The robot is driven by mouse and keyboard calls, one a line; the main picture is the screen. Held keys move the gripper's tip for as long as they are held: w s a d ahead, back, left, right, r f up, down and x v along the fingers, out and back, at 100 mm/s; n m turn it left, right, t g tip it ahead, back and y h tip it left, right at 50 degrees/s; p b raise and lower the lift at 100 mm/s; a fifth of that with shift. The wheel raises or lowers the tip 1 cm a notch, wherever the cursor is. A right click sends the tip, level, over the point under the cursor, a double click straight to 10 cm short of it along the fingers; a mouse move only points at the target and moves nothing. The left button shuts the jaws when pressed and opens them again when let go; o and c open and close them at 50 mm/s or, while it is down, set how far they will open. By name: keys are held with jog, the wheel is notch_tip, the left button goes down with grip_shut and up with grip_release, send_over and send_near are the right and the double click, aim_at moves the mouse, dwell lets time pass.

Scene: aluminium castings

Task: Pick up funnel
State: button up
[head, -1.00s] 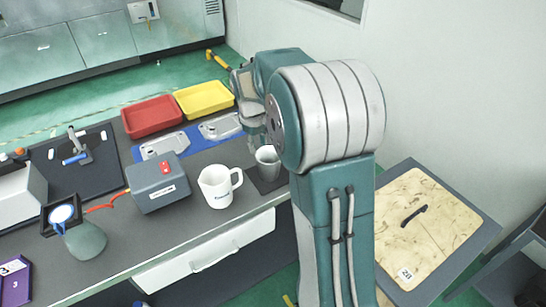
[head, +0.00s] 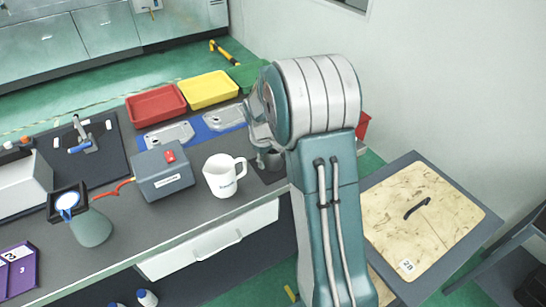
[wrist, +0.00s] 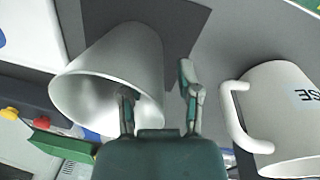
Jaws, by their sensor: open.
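A grey tapered cup-like piece (head: 274,161), which looks like the funnel, stands on a dark mat and is partly hidden by my arm in the head view. In the wrist view the same piece (wrist: 130,50) shows its wide open mouth toward the camera; its narrow end cannot be made out. My gripper (wrist: 157,80) is open at its rim. The left finger is over or inside the mouth, and the right finger is outside the wall, with the wall between them. Contact cannot be told. In the head view my fingertips are mostly hidden.
A white mug (head: 221,177) stands close by; its handle (wrist: 238,115) faces the gripper. A grey box (head: 162,172) with a red switch is left of the mug. Red (head: 156,106) and yellow (head: 208,90) trays lie behind, with metal castings (head: 170,136) on a blue mat.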

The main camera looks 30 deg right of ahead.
aim_at(266, 156)
jog(key=shift+a, duration=0.1)
grip_shut()
jog(key=shift+r, duration=0.6)
notch_tip(266, 156, up, 2)
jog(key=shift+r, duration=0.25)
jog(key=s+a+r, duration=0.6)
jog(key=s+r, duration=0.3)
jog(key=s, duration=0.3)
jog(key=shift+s+a+r, duration=0.15)
jog(key=shift+a+r, duration=0.05)
jog(key=shift+a, duration=0.1)
